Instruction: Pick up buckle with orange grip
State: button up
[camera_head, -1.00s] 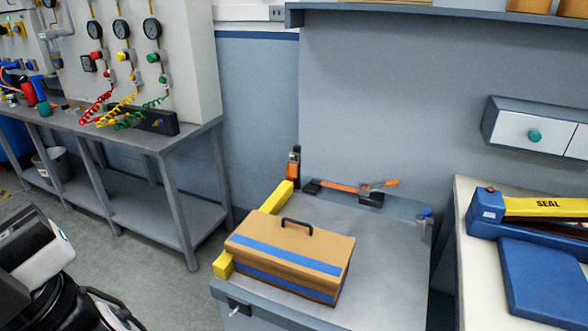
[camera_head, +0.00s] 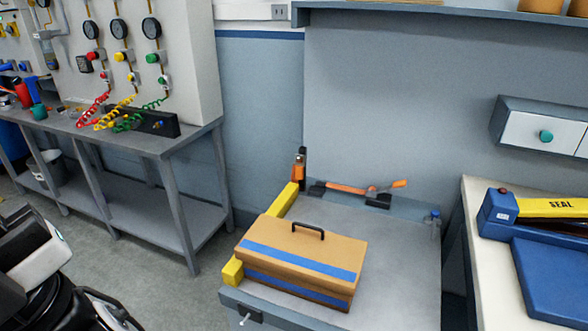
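An upright dark piece with an orange part (camera_head: 299,169) stands at the back left corner of a grey worktable (camera_head: 405,245). Beside it, along the table's back edge, lies a long dark piece with orange bars, its orange lever (camera_head: 398,184) angled up at the right end. I cannot tell for certain which of these is the buckle with the orange grip. My gripper is not in view. A white and black part at the lower left seems to be my own arm, well apart from the table.
A tan case (camera_head: 300,261) with blue stripes and a black handle sits at the table's front, beside a yellow bar (camera_head: 287,200). A blue sealing machine (camera_head: 540,270) is on the right bench. A gauge bench (camera_head: 150,143) stands left, with clear floor before it.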

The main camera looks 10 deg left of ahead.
aim_at(299, 168)
jog(key=i+j+z, duration=0.15)
jog(key=j, duration=0.35)
jog(key=j+z, duration=0.1)
jog(key=j, duration=0.4)
jog(key=i+j+z, duration=0.15)
jog(key=j+z, duration=0.3)
jog(key=j, duration=0.5)
jog(key=j+z, duration=0.5)
jog(key=j, duration=0.45)
jog(key=i+j+z, duration=0.1)
jog(key=j+z, duration=0.15)
jog(key=j, duration=0.2)
jog(key=j+z, duration=0.3)
jog(key=j, duration=0.15)
jog(key=i+j+z, duration=0.15)
jog(key=j, duration=0.15)
jog(key=i+j+z, duration=0.1)
jog(key=j, duration=0.2)
jog(key=i+j+z, duration=0.15)
jog(key=j, duration=0.2)
jog(key=i+j, duration=0.1)
jog(key=j, duration=0.15)
jog(key=j+z, duration=0.1)
jog(key=j, duration=0.2)
jog(key=i, duration=0.05)
